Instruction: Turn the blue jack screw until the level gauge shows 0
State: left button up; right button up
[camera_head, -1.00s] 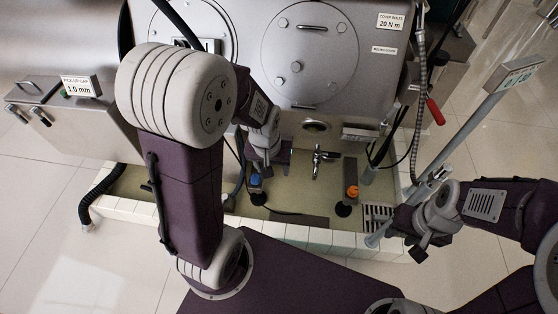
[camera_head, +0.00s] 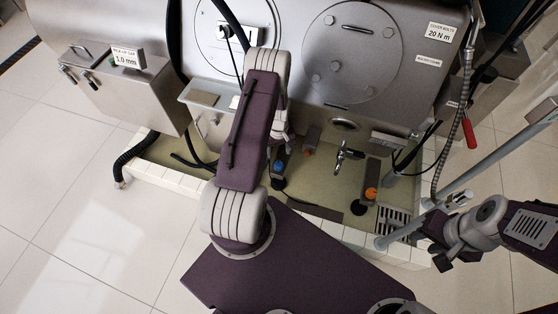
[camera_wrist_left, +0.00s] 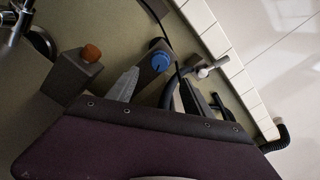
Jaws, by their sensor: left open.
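The blue jack screw (camera_head: 279,166) stands on a dark block in the floor pan below the machine. In the left wrist view its blue ribbed knob (camera_wrist_left: 160,61) shows clearly on top of its block. My left gripper (camera_head: 284,138) is mostly hidden behind my left arm, just behind the blue screw in the head view. I cannot make out a level gauge.
Orange-topped screws stand nearby, one behind (camera_head: 309,152) and one to the right (camera_head: 371,193). A tap (camera_head: 346,156) is between them. A drain grate (camera_head: 394,221) is at the right. A black hose (camera_head: 138,156) lies at the left. White tiles (camera_head: 330,238) edge the pan.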

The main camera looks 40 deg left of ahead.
aim_at(279, 164)
pick_arm(q)
notch_tip(279, 164, down, 9)
jog(key=b, duration=0.4)
grip_shut()
jog(key=shift+r+m, duration=0.1)
jog(key=shift+m, duration=0.8)
jog(key=shift+m+p, duration=0.35)
jog(key=shift+m, duration=1.05)
grip_release()
